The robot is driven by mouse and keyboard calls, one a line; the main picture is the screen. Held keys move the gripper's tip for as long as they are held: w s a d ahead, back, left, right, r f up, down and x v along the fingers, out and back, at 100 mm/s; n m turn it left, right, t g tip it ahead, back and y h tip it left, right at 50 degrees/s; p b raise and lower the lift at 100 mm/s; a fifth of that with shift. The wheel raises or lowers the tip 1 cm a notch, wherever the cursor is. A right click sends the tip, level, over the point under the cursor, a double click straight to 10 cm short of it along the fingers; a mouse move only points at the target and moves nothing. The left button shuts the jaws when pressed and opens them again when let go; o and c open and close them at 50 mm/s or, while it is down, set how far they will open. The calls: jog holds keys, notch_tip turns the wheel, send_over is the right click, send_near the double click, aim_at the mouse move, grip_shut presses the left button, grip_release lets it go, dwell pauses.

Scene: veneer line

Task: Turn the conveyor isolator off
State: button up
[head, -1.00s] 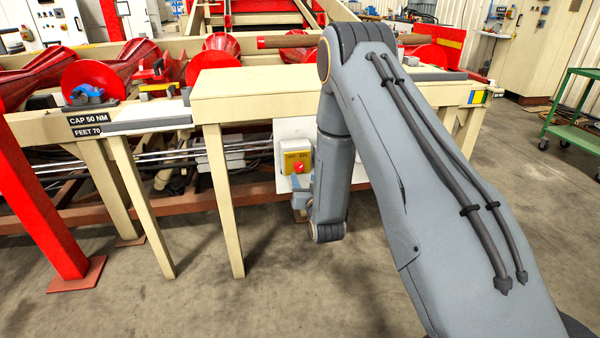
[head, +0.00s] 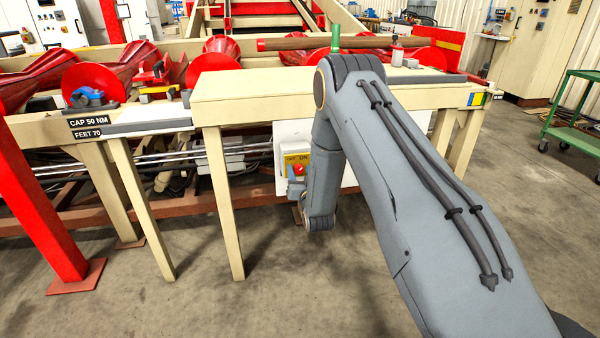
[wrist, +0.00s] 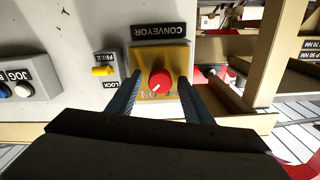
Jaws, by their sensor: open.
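The conveyor isolator is a red round knob (wrist: 159,82) on a yellow plate (wrist: 176,54), under a black CONVEYOR label that appears upside down in the wrist view. ON lettering shows below the knob there; I cannot clearly tell which way the knob points. My gripper (wrist: 158,83) is open, with one dark finger on each side of the knob; contact cannot be told. In the head view the yellow isolator plate (head: 291,160) and its red knob (head: 299,169) sit on a pale panel under the bench, partly covered by my arm.
In the wrist view, a yellow FREE/LOCK switch (wrist: 103,72) sits left of the isolator, and a JOG button box (wrist: 22,80) farther left. A cream bench top (head: 255,86) overhangs the panel. Bench legs (head: 222,200) stand to the left; the floor in front is clear.

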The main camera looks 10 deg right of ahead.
jog(key=c, duration=1.1)
jog(key=shift+o, duration=0.2)
jog(key=shift+n, duration=0.3)
jog(key=n, duration=0.3)
jog(key=shift+n+b, duration=0.3)
jog(key=shift+n, duration=0.1)
jog(key=n, duration=0.4)
jog(key=shift+n, duration=0.3)
jog(key=n+b, duration=0.1)
jog(key=n, duration=0.3)
jog(key=shift+a+n, duration=0.1)
jog(key=shift+n, duration=2.3)
